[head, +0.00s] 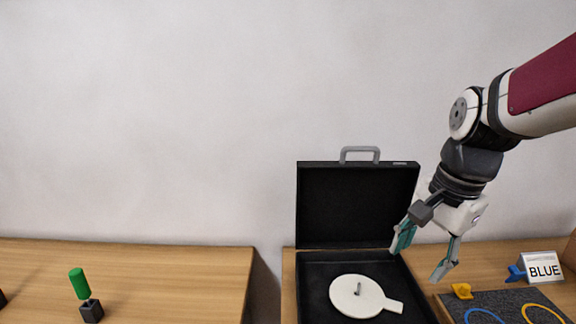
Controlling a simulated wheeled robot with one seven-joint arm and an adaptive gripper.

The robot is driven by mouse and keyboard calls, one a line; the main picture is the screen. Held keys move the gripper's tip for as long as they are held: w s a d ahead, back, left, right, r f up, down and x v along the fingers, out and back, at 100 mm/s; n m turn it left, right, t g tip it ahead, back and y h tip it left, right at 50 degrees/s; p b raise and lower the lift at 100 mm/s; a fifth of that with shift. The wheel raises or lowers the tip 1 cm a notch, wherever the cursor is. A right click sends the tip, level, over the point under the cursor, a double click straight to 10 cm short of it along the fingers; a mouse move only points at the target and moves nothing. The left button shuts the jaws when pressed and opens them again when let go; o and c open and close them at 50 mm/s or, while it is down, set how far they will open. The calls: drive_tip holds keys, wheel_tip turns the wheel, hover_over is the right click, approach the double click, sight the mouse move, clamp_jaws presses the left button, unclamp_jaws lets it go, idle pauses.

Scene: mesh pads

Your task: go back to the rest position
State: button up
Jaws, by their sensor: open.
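My gripper (424,254) shows in the head view at the right, with its teal fingers spread open and nothing between them. It hangs in the air in front of or above the right edge of an open black case (317,268); the exact height is hard to tell. My arm reaches in from the upper right. A white paddle-shaped piece (345,303) with a small grey peg on it lies in the case. The case lid (350,207) stands upright with a grey handle on top.
Right of the case are a dark mat (497,301) with blue and yellow rings, a yellow piece (462,291), a blue piece (515,273) and a "BLUE" sign (543,267). A green-topped item on a black block (91,311) stands on the left table (165,275). A gap separates the tables.

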drive_tip(key=s+a+r+n+t+h, duration=0.1)
drive_tip(key=s+a+n+t, duration=0.1)
drive_tip(key=s+n, duration=1)
drive_tip(key=s, duration=0.4)
drive_tip(key=shift+s+a, duration=0.2)
drive_tip(key=shift+a, duration=0.2)
